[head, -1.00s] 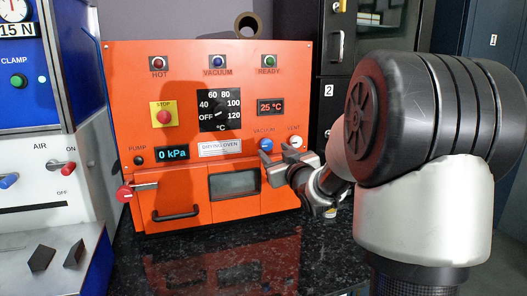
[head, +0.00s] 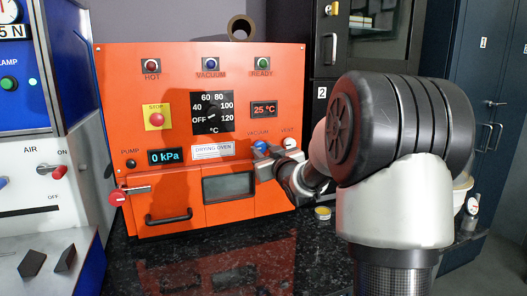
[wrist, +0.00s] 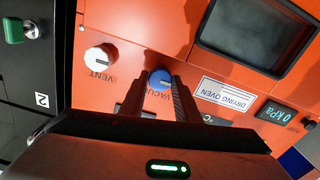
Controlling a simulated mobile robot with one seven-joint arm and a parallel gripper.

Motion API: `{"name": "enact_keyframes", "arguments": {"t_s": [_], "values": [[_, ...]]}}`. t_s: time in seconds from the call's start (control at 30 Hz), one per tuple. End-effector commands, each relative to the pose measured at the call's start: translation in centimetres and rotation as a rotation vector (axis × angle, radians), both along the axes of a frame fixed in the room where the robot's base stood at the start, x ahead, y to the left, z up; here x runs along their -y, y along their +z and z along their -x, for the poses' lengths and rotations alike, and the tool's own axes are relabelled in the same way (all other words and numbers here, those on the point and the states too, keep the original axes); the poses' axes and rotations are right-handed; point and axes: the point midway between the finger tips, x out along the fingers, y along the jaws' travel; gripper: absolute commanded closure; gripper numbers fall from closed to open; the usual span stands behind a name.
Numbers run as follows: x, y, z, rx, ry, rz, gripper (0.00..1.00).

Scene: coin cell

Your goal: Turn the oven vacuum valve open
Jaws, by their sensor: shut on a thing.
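The orange drying oven (head: 118,75) stands on the dark bench. Its blue VACUUM valve knob (wrist: 159,80) is low on the panel, beside the white VENT knob (wrist: 100,58). My gripper (wrist: 159,88) is at the panel, its two fingers on either side of the blue knob and shut on it. The knob bears a white mark line. In the head view my gripper (head: 263,158) partly covers the knob (head: 259,146). The pressure display (head: 167,156) reads 0 kPa.
A red-ended lever (head: 117,198) and the door handle (head: 168,216) stick out at the oven's lower left. A white and blue machine (head: 35,130) stands at left. A small yellow-rimmed container (head: 322,213) is on the bench right of the oven.

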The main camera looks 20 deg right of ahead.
Motion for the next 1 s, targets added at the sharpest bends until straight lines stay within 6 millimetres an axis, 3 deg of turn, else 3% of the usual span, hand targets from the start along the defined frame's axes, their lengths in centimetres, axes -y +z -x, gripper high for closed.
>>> {"name": "enact_keyframes", "arguments": {"t_s": [0.37,1.0], "values": [[0.00,0.07,0.01,-0.001,0.000,-0.112,0.93],[0.06,0.11,0.03,0.000,-0.001,-0.689,0.93]]}}
